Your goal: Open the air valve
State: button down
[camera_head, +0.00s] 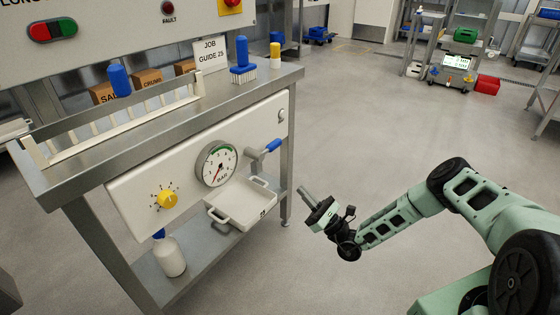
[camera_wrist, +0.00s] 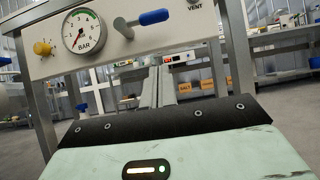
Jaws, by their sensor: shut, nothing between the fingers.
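The air valve is a lever with a grey stem and a blue handle (camera_head: 272,146) on the white front panel (camera_head: 135,187) of the steel bench. In the wrist view its blue handle (camera_wrist: 154,17) points right, near the top, with the grey stem (camera_wrist: 123,27) at its left. A round pressure gauge (camera_head: 217,163) marked BAR is left of the valve. Its red needle points to the lower left in the wrist view (camera_wrist: 82,31). My gripper (camera_head: 304,191) is shut and empty, right of and below the valve, apart from it. Its fingers (camera_wrist: 160,86) show in the wrist view.
A yellow knob (camera_head: 167,199) is left of the gauge. A white tray (camera_head: 222,218) juts out below the valve. A spray bottle (camera_head: 170,256) stands on the lower shelf. A blue brush (camera_head: 242,65) stands on the bench top. The floor right of the bench is clear.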

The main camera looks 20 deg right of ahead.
jog(key=s+d+r+b+x, duration=0.1)
jog(key=r+b+x, duration=0.1)
jog(key=x, duration=1)
jog(key=shift+a+r, duration=0.25)
jog(key=shift+r, duration=0.15)
jog(key=shift+w+r, duration=0.1)
jog(key=shift+w, duration=0.05)
